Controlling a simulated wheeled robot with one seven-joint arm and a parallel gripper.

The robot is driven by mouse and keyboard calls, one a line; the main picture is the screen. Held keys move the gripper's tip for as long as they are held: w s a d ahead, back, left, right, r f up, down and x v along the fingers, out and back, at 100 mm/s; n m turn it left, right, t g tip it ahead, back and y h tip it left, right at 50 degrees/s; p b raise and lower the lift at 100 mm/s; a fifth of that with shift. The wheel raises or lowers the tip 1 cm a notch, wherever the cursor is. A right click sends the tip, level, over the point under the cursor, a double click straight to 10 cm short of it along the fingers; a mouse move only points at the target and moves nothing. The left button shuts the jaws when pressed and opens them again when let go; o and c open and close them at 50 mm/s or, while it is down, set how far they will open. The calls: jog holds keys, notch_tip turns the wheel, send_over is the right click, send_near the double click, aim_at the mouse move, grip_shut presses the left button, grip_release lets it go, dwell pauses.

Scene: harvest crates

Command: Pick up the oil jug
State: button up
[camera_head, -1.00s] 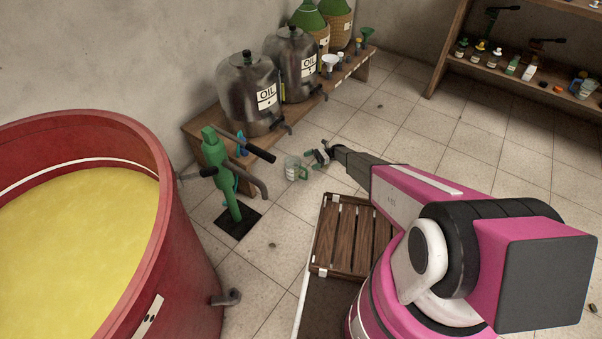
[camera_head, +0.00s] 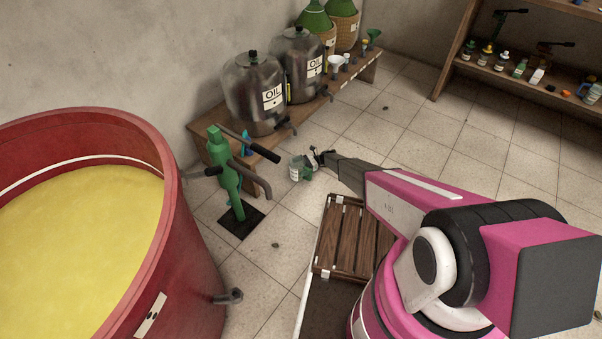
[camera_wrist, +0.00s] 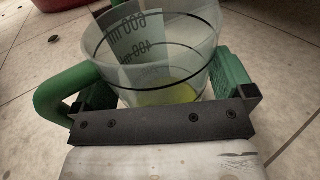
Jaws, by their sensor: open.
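The oil jug (camera_wrist: 160,50) is a clear measuring jug with dark volume marks, a green handle (camera_wrist: 62,90) and some yellow oil in its bottom. In the wrist view it fills the middle, between the two green-padded fingers of my gripper (camera_wrist: 168,88). The fingers are open, one on each side of the jug. The handle curves out at the left, near the left finger. Contact between pads and jug cannot be told. In the head view the jug (camera_head: 297,169) is small and upright, at the end of my gripper (camera_head: 311,161), in front of the bench.
A low wooden bench (camera_head: 262,146) along the wall carries metal oil drums (camera_head: 253,88), wicker bottles and funnels. A slatted wooden crate (camera_head: 350,240) lies nearer.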

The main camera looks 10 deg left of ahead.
jog(key=c, duration=0.8)
jog(key=shift+c, duration=0.2)
jog(key=shift+r, duration=0.1)
